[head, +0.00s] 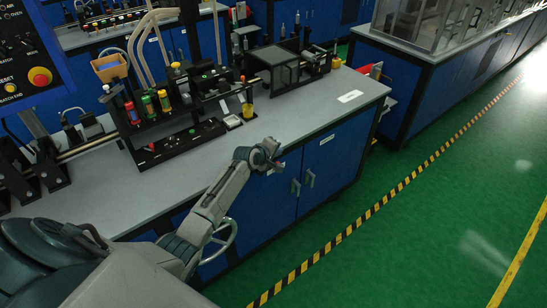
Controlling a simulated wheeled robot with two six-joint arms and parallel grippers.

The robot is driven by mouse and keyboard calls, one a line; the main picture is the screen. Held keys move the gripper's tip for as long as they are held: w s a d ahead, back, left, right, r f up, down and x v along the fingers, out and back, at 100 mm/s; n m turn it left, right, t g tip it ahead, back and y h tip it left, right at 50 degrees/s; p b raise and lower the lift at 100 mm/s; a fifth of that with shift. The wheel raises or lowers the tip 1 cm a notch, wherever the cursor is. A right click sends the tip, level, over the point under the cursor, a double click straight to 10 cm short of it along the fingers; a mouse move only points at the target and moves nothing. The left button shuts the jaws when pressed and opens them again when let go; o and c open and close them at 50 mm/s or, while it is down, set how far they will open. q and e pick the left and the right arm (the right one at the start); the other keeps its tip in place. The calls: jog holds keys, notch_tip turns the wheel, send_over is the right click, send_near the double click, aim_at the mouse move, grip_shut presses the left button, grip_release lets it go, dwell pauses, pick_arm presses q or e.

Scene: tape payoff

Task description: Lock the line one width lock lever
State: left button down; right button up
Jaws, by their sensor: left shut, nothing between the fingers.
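My left arm reaches in from the lower left, and its gripper (268,157) is shut and empty. It is in the air in front of the bench's front edge, apart from the equipment on the bench. A dark tape line with guides, rails and small black levers (75,128) runs along the back of the grey bench (155,185). The parts are too small to tell which one is the line one width lock lever, or whether it is locked. My right gripper is not in view.
A black rack with coloured bottles (148,106) and a transparent-sided box (275,70) stand on the bench. A control panel with a red button (40,77) is at upper left. Blue cabinet doors (315,165) are below the bench. Green floor at right is clear.

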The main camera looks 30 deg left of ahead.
pick_arm(q)
notch_tip(320, 180, up, 7)
jog(key=d+b, duration=0.1)
jog(key=shift+s+d+f, duration=0.15)
jog(key=shift+s+d, duration=0.1)
dwell(0.3)
jog(key=s+f+m+g+y+b, duration=0.1)
jog(key=s+f+m+g, duration=0.1)
jog(key=s+f, duration=0.9)
jog(key=s+f+m+g+b, duration=0.1)
jog(key=s+f+m+g, duration=0.3)
jog(key=f, duration=1.2)
jog(key=s+f+m+y+b, duration=0.1)
jog(key=s+f+b, duration=0.1)
jog(key=s+f, duration=0.95)
jog(key=s+d+f+m+g, duration=0.1)
jog(key=s+f+m, duration=0.1)
jog(key=s+f, duration=0.5)
jog(key=s+d+f+m+g+b, duration=0.1)
jog(key=s+f, duration=0.6)
jog(key=s, duration=1.2)
jog(key=s+d+f+m+g+b, duration=0.1)
jog(key=s+f+m, duration=0.4)
jog(key=s, duration=0.8)
notch_tip(320, 180, down, 3)
jog(key=shift+d+f+g, duration=0.1)
jog(key=shift+d+g, duration=0.7)
jog(key=shift+d, duration=0.45)
